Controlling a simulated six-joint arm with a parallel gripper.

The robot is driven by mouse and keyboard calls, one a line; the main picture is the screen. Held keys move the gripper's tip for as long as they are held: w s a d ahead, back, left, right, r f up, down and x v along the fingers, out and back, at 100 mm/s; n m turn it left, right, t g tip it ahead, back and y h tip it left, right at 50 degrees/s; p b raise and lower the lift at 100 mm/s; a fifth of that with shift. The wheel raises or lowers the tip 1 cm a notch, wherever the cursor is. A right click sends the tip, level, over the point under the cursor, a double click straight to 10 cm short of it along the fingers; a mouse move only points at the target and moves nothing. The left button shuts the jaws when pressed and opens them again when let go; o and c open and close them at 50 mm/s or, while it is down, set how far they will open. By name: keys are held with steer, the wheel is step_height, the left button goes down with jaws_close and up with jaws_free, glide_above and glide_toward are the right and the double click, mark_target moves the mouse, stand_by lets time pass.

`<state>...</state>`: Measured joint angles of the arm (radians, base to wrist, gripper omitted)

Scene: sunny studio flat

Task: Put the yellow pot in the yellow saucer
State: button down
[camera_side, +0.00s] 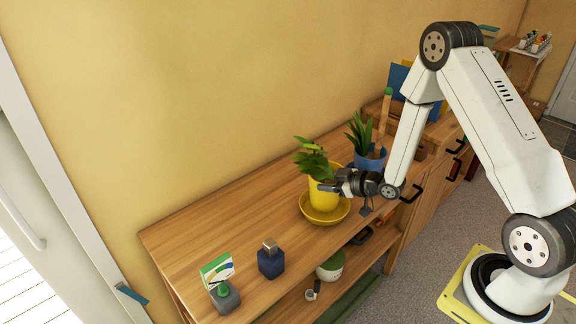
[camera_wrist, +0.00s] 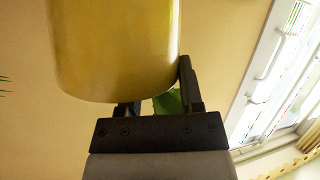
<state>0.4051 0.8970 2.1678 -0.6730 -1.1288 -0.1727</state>
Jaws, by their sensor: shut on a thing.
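The yellow saucer (camera_side: 325,220) lies on the wooden top around the pot's base. The pot's base is within the saucer's outline; I cannot tell whether it rests on it or hangs just above. My gripper (camera_side: 334,187) comes from the right and is shut on the pot at its upper side. In the wrist view the pot (camera_wrist: 115,45) fills the upper middle, by the dark fingers.
A blue pot with a plant (camera_side: 369,160) stands behind my gripper, close to the wrist. A dark blue bottle (camera_side: 271,262) and a grey holder with a card (camera_side: 225,297) stand at the front left. Free wood lies left of the saucer.

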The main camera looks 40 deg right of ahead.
steer(key=shift+f, duration=1)
steer(key=shift+w+f, duration=0.1)
steer(key=shift+f, duration=0.05)
steer(key=shift+c, duration=1.2)
jaws_free()
steer(key=shift+f, duration=0.1)
steer(key=shift+s+d+r, duration=0.15)
steer(key=shift+s+r, duration=0.15)
steer(key=shift+s, duration=0.2)
steer(key=v, duration=1.1)
